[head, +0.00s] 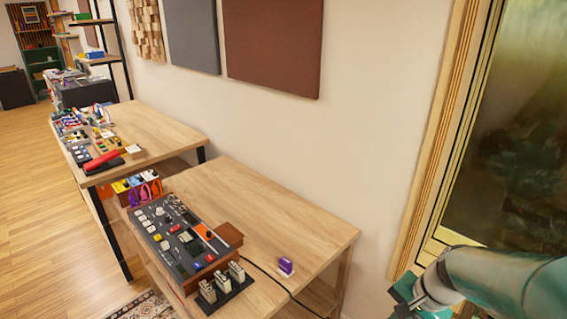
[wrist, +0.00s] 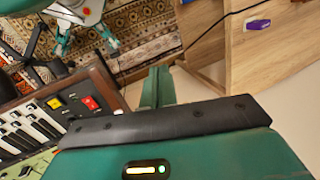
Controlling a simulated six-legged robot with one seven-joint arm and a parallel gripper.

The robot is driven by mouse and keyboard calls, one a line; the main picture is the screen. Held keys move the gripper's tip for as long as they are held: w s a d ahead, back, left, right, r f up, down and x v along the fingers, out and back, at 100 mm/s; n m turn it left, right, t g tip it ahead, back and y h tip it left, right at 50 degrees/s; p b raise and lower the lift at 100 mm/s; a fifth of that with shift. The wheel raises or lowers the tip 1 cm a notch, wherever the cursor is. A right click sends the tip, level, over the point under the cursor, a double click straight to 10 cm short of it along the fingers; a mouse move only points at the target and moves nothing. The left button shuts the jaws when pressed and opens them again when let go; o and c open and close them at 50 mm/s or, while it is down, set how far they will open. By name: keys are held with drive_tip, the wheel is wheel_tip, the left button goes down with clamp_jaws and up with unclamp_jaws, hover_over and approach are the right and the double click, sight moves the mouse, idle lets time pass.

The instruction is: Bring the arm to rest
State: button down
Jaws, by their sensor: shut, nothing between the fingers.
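My arm (head: 500,280) reaches in from the lower right of the head view, teal and grey, in front of the window. Its end is partly cut off by the bottom edge. In the wrist view my gripper (wrist: 157,88) shows as two teal fingers close together, with nothing between them. The fingers are seen above the patterned rug (wrist: 150,35) and beside the wooden desk, touching neither as far as I can tell.
A wooden desk (head: 320,225) holds a black mixer-like console (head: 180,240), several small switch blocks (head: 222,285) and a purple item (head: 286,266). A second table (head: 160,125) stands farther back. A keyboard (wrist: 35,125) shows in the wrist view. Wooden floor at left is clear.

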drive_tip(key=s+a+r+n+t+h, duration=0.1)
drive_tip(key=s+a+r+n, duration=0.1)
drive_tip(key=a+r+n, duration=0.3)
drive_tip(key=s+a+r+n+t+h, duration=0.2)
drive_tip(key=a+r+n, duration=0.3)
drive_tip(key=r, duration=0.3)
drive_tip(key=shift+s+a+r+n, duration=0.3)
drive_tip(key=shift+s+a, duration=0.3)
drive_tip(key=shift+s, duration=0.15)
